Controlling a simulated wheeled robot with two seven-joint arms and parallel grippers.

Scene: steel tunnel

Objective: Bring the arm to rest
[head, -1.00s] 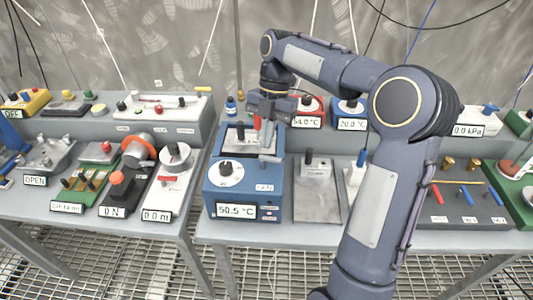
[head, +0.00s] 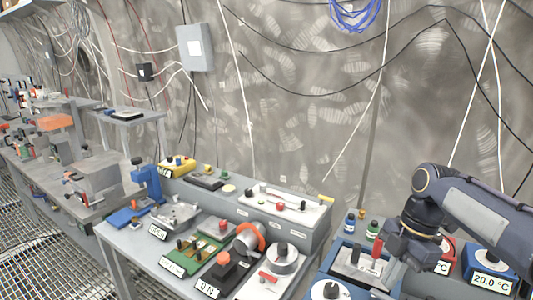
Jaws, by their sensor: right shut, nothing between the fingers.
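My right gripper (head: 377,268) shows at the lower right, at the end of the dark arm that comes in from the right edge. It points down over the blue box with a white dial (head: 331,290), close to a small red part on that box. The fingertips are partly hidden, and I cannot tell whether they touch it. The fingers are shut with nothing between them. My left gripper does not show.
More benches stand at the left. A grey wall box (head: 195,47) hangs behind. The grated floor (head: 45,245) at lower left is clear.

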